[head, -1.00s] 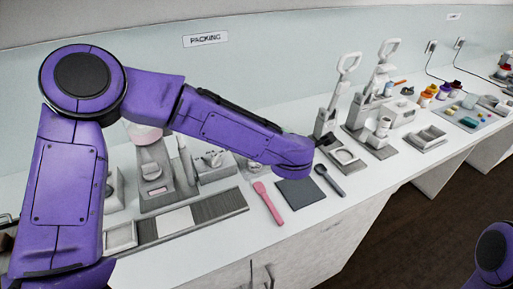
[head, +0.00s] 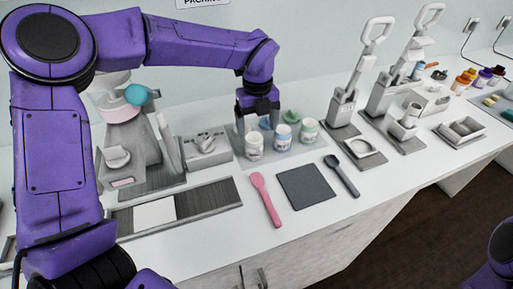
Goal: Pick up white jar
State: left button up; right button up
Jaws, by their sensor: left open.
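The white jar (head: 254,149) stands upright at the left end of a row of small jars on a grey tray. My left gripper (head: 258,124) points down from above it, with its dark fingers open. The fingers are just over or slightly behind the jar's top; I cannot tell whether they touch it. A jar with a blue marking (head: 282,139) and one with a green marking (head: 308,132) stand to its right. My right gripper is not in view.
A blue lid and a green lid (head: 291,116) lie behind the jars on the grey tray (head: 292,156). In front are a pink spatula (head: 265,199), a dark grey mat (head: 305,188) and a dark spoon (head: 341,175). Lever presses (head: 354,82) stand to the right.

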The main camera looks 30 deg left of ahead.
aim_at(254, 144)
pick_arm(q)
jog(key=f, duration=0.2)
jog(key=s+a+f+p, duration=0.1)
jog(key=f, duration=0.3)
jog(key=f+p, duration=0.1)
jog(key=shift+w+f, duration=0.25)
jog(key=shift+w, duration=0.1)
jog(key=shift+s, duration=0.1)
jog(key=shift+c, duration=1)
jog(key=c, duration=0.9)
